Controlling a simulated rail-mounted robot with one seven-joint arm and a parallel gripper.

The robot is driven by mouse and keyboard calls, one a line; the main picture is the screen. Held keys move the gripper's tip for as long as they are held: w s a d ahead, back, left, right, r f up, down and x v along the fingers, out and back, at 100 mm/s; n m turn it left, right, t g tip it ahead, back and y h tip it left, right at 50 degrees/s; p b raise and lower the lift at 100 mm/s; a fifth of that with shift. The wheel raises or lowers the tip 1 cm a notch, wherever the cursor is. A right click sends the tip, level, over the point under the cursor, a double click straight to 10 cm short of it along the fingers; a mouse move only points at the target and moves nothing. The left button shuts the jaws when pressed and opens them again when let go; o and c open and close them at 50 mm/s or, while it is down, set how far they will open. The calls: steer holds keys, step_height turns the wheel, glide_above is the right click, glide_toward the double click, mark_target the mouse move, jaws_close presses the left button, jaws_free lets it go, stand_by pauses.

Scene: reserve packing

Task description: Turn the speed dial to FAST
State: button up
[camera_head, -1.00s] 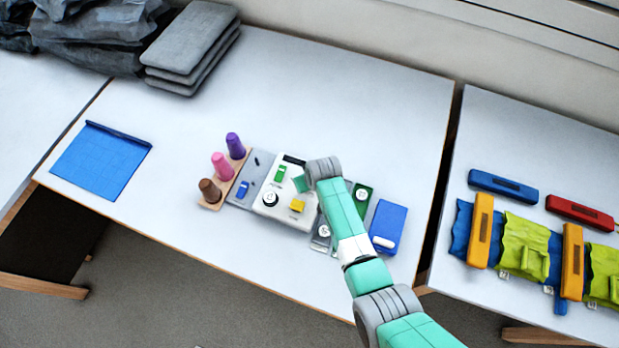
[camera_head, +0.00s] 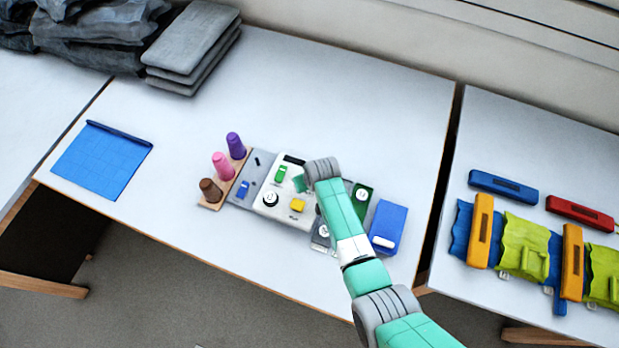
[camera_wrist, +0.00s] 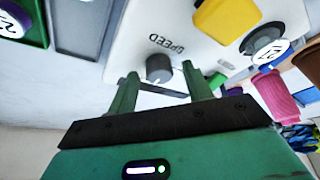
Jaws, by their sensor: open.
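The speed dial (camera_wrist: 158,68) is a small dark grey knob on the white panel (camera_wrist: 125,45). The label SPEED shows beside it, upside down in the wrist view. My gripper (camera_wrist: 160,73) is open and empty, with one green finger on each side of the dial. I cannot tell whether the fingers touch it. The dial's pointer and any FAST mark cannot be made out. In the head view the white panel (camera_head: 263,212) lies on the table, and my wrist covers its right part and the dial. One green part of my gripper (camera_head: 299,183) shows over the panel.
A yellow block (camera_head: 297,205), a green switch (camera_head: 280,174) and a round black-and-white knob (camera_head: 270,198) sit on the panel. Coloured cones on a wooden strip (camera_head: 211,205) stand to its left, a blue box (camera_head: 388,228) to its right.

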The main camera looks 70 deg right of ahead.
steer(key=p+v, duration=0.2)
steer(key=v, duration=0.6)
steer(key=shift+f, duration=0.1)
